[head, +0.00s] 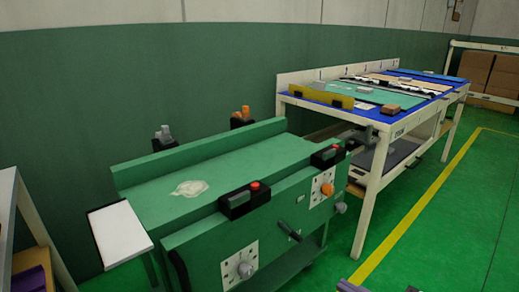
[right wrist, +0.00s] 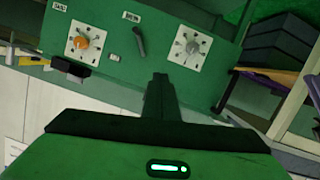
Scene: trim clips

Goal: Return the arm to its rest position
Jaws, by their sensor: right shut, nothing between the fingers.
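My right gripper (right wrist: 160,80) shows in the right wrist view with its dark fingers together and nothing between them. It points at the front panel of the green machine (head: 205,243) and overlaps the panel's lower edge in that view. I cannot tell its exact distance from the panel. The panel bears an orange knob (right wrist: 82,42), a grey knob (right wrist: 190,47) and a dark lever (right wrist: 140,40) between them. In the head view, only small parts of my own body show at the bottom edge. My left gripper does not show.
A white-framed table (head: 372,160) with a blue top, bearing sheets and small blocks, stands behind the machine to the right. A white side plate (head: 120,232) juts out at the machine's left. Cardboard boxes (head: 490,75) stand far right. Green floor (head: 450,230) at right is clear.

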